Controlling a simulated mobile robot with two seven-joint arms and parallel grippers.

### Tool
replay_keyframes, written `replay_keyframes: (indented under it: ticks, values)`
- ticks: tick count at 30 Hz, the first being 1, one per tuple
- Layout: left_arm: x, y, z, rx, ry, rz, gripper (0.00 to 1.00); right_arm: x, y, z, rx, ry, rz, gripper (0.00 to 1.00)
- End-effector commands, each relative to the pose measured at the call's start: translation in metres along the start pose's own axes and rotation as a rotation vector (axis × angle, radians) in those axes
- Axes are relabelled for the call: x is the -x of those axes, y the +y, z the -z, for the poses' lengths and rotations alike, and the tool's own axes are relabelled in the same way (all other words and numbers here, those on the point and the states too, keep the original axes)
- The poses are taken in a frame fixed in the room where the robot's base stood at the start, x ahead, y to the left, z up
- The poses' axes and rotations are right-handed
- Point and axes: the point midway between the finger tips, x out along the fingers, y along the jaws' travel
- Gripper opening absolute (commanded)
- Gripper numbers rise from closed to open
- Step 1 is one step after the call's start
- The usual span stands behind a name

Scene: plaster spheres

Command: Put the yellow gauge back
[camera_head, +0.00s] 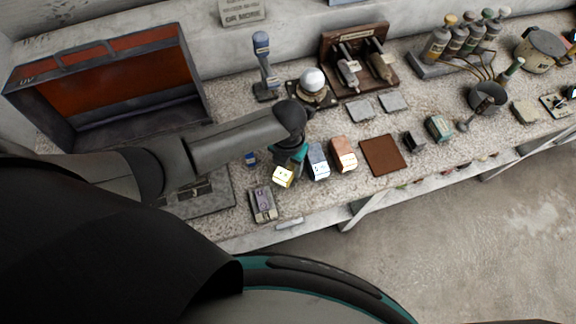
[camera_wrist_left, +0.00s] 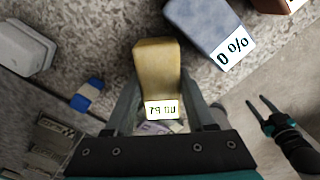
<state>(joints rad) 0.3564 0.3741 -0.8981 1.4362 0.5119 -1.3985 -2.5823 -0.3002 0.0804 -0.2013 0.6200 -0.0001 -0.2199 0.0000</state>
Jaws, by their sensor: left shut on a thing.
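The yellow gauge (camera_head: 283,177) is a small block with a white display, at the left of a row by the bench's front edge. In the left wrist view the yellow gauge (camera_wrist_left: 157,70) is between the fingers of my left gripper (camera_wrist_left: 160,112), which is shut on it. In the head view my left gripper (camera_head: 290,160) is partly hidden under its own arm. I cannot tell if the gauge touches the bench. My right gripper (camera_wrist_left: 265,108) shows in the left wrist view, open and empty, over the floor.
Right of the yellow gauge stand a blue-grey gauge (camera_head: 318,161) and a copper one (camera_head: 343,154), close together. A brown mat (camera_head: 384,156) lies bare to their right. A purple-grey device (camera_head: 263,204) and a small blue item (camera_head: 250,159) lie to the left.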

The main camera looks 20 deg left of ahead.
Motion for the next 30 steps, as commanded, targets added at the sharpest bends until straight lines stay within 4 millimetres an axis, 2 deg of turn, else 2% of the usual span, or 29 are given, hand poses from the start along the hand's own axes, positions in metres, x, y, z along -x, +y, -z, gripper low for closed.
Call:
replay_keyframes:
  ticks: [3,14,15,22,30]
  values:
    - [-0.0067,-0.0005,-0.0004,0.000,-0.001,0.001,0.03,-0.0017,0.0003,-0.0004,0.000,0.000,0.000,0.50]
    - [-0.0104,-0.0002,-0.0005,0.000,-0.002,0.000,0.03,-0.0043,0.0006,-0.0007,-0.002,0.000,-0.001,0.50]
    - [-0.0101,-0.0002,-0.0001,0.000,-0.001,0.000,0.58,-0.0037,0.0006,-0.0006,-0.002,0.000,-0.001,0.50]
    - [-0.0097,0.0000,0.0001,0.000,0.000,0.000,0.84,-0.0033,0.0007,-0.0006,-0.002,0.000,-0.001,0.50]
    - [-0.0088,-0.0001,0.0001,0.000,0.000,0.000,0.85,-0.0027,0.0007,-0.0006,-0.002,-0.001,-0.001,0.50]
